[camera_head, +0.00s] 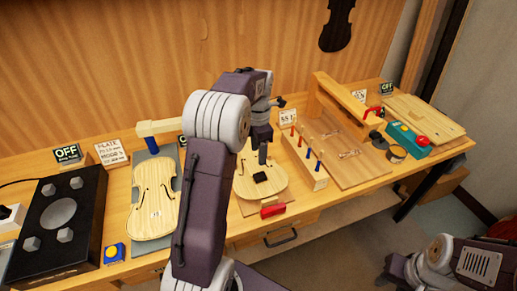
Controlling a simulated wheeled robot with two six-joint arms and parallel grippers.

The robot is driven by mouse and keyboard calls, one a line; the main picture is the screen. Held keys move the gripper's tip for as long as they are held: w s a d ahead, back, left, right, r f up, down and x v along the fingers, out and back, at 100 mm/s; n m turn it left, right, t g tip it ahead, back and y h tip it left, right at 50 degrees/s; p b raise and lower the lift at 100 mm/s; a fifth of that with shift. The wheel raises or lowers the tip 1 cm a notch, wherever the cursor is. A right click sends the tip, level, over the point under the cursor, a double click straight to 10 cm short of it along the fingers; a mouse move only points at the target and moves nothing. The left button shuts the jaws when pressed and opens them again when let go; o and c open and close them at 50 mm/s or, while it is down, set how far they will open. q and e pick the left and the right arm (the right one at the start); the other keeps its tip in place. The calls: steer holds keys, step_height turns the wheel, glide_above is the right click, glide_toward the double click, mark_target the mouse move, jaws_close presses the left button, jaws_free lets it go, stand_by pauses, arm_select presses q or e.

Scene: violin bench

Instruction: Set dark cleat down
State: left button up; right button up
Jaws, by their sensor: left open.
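A small dark block, which looks like the dark cleat (261,177), lies on a pale wooden violin plate (250,190) near the middle of the bench. My left arm comes down in front and hides the left part of that plate. My left gripper (263,154) is open just above and behind the dark block, with a dark finger pointing down. A gap seems to show between finger and block, but contact is hard to judge. My right arm shows only in part at the lower right; its gripper is out of view.
Left of my arm, another violin plate (153,198) lies on a grey mat beside a black box with knobs (62,222). A red block (272,210) sits at the front edge. A wooden rack (305,165) with coloured tools stands close on the right, before a board (350,160).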

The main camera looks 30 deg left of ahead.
arm_select(q)
steer(key=s+d+f+m, duration=0.3)
steer(key=s+d+m, duration=0.2)
steer(key=s+m, duration=0.4)
steer(key=s+d+f+m+t, duration=0.1)
steer(key=s+d+f+m, duration=0.3)
steer(key=s+m, duration=0.5)
steer(key=d+m, duration=0.2)
steer(key=m, duration=0.7)
steer(key=shift+d+f+m, duration=0.2)
steer(key=shift+f+m, duration=0.05)
steer(key=shift+m, duration=0.15)
